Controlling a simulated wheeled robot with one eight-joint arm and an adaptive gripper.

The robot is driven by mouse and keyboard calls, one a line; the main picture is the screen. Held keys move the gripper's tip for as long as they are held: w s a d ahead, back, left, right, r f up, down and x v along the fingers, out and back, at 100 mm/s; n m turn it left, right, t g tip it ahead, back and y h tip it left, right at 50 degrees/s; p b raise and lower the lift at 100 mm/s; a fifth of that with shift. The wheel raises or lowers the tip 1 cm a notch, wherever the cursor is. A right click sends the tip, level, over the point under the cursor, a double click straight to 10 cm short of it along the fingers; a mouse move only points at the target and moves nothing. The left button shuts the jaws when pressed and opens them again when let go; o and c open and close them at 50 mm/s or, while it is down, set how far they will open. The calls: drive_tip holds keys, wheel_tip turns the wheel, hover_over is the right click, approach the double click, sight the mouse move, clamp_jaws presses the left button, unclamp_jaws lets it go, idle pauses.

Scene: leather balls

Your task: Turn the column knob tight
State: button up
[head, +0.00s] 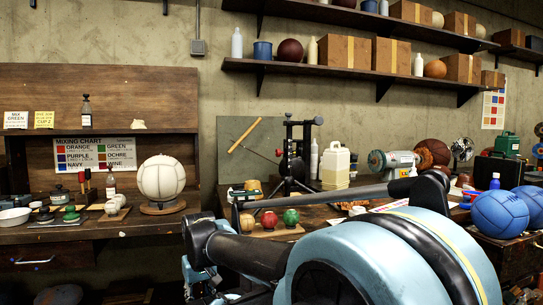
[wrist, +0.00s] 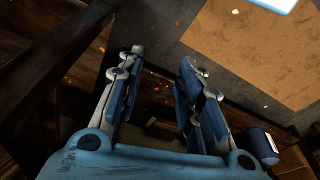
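A black column stand (head: 291,150) stands on the workbench against a grey-green board in the head view, with a bar across its top. A small red knob-like part (head: 278,152) shows on the left side of its column; how tight it is cannot be told. My gripper (wrist: 162,60) is open and empty in the wrist view, its two blue-padded fingers apart over dark surroundings. The column and knob cannot be made out there. In the head view my arm fills the lower middle and hides part of the bench; the fingertips cannot be made out.
Red and green balls (head: 280,218) sit on a small board before the stand. A cream jug (head: 335,165) and bench grinder (head: 392,162) stand to its right. A white ball (head: 161,178) rests on the left bench. Blue balls (head: 499,213) lie at right.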

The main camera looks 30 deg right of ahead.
drive_tip(key=shift+w, duration=0.35)
drive_tip(key=o, duration=0.4)
drive_tip(key=shift+s+r, duration=0.15)
drive_tip(key=n+g+h, duration=0.7)
drive_tip(key=n+h, duration=0.7)
drive_tip(key=h, duration=0.3)
approach(278, 153)
drive_tip(key=x, duration=0.3)
drive_tip(key=w+x, duration=0.1)
drive_tip(key=x, duration=0.3)
drive_tip(key=w+x, duration=0.1)
drive_tip(key=x, duration=0.2)
drive_tip(key=shift+s+d, duration=0.15)
drive_tip(key=shift+d, duration=0.4)
drive_tip(key=shift+c, duration=0.5)
